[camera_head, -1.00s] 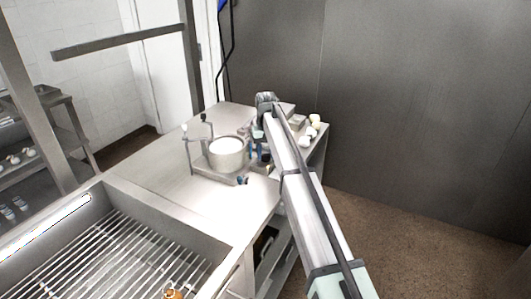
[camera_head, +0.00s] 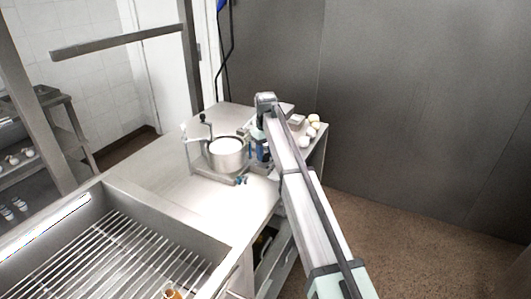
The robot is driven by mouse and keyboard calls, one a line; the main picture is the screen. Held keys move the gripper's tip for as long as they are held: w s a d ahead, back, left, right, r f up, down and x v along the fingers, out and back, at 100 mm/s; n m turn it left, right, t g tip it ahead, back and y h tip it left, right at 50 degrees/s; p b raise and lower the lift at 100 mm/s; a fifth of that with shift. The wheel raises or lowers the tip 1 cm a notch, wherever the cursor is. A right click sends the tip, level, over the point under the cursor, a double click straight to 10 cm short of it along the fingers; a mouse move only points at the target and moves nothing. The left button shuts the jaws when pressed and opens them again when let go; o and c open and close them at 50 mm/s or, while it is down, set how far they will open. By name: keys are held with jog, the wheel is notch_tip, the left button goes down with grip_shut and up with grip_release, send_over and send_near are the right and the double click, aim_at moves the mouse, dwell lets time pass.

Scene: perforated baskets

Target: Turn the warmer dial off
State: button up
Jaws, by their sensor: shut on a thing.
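The warmer (camera_head: 213,172) is a low metal unit on the steel counter, with a round pot of white contents (camera_head: 226,146) on it. The small dark warmer dial (camera_head: 240,180) is at the unit's front right corner, and its marking is too small to read. My arm reaches in from the lower right and bends down beside the pot. My gripper (camera_head: 244,178) is low at the dial and appears shut on it. The fingers are tiny here and partly merge with the dial.
Several pale round items (camera_head: 313,125) sit at the counter's back right. A crank-handled stand (camera_head: 205,128) rises behind the pot. A sink with a wire rack (camera_head: 110,255) is at lower left. An orange-topped item (camera_head: 172,294) shows at the bottom edge. The counter left of the warmer is clear.

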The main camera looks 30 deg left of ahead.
aim_at(266, 155)
jog(key=o, duration=1.1)
jog(key=shift+c, duration=0.2)
jog(key=shift+r, duration=0.1)
notch_tip(266, 155, up, 14)
jog(key=shift+f, duration=0.2)
